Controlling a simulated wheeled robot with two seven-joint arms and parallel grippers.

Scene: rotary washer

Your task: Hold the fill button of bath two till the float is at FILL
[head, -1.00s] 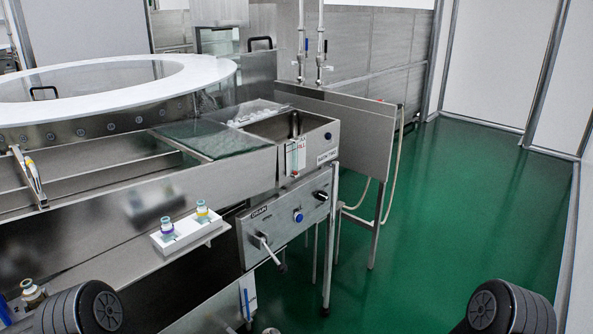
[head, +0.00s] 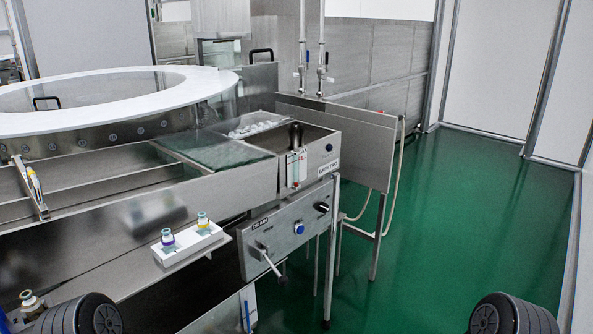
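Bath two (head: 328,167), named on a label on its side, is a steel basin at the end of the washer. A narrow upright gauge (head: 296,168) with red lettering stands at its front corner; its float is too small to read against the FILL mark. Below, a steel panel (head: 270,240) marked DRAIN carries a lever (head: 268,260), a blue round button (head: 299,228) and a black knob (head: 322,207). A small dark round control (head: 328,147) sits on the bath's outer wall. I cannot read which is the fill button. Neither gripper is in view; only dark round parts of my arms show at the bottom corners.
A white holder (head: 190,243) with two small bottles sits on a ledge left of the panel. A white ring (head: 110,98) tops the washer. A steel side plate (head: 345,140) and hose stand behind the bath. Green floor (head: 460,220) is clear to the right.

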